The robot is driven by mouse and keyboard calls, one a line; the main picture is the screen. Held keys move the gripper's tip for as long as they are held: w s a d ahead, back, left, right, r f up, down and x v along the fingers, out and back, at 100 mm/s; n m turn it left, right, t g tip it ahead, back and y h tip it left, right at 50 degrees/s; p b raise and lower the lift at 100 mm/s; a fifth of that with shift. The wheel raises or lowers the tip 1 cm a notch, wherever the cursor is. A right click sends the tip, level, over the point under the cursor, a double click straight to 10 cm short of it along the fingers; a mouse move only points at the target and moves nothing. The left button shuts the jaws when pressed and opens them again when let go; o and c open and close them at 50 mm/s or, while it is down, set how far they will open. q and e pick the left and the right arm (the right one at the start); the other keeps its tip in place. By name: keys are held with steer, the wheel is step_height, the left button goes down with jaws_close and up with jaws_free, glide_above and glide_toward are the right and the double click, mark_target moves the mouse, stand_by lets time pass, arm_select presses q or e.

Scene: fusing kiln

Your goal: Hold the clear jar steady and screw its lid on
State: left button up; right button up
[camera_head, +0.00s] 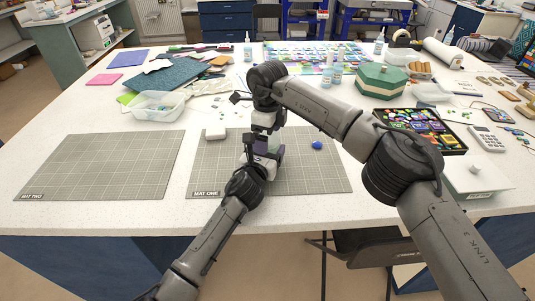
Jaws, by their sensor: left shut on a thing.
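My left gripper (265,158) is over mat one (214,172), reaching in from the lower left. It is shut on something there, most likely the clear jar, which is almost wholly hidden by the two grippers. My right gripper (264,130) points down from above, directly over the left gripper and close to it. Its fingers are too small and overlapped to tell if they are open or shut. The lid cannot be made out between the grippers.
Mat two (100,165) is empty at left. A clear bin (158,106) stands behind. A green hexagonal box (382,80) and a tray of colourful pieces (421,129) are at right.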

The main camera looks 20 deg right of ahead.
step_height(320, 180, up, 12)
stand_by(0.7)
arm_select(q)
steer(key=o, duration=1.7)
steer(key=shift+s+a+r+p, duration=0.1)
steer(key=shift+s+a+p, duration=0.25)
steer(key=p+v, duration=0.4)
steer(key=v, duration=0.7)
steer(key=shift+v, duration=0.95)
arm_select(e)
steer(key=shift+r, duration=2.5)
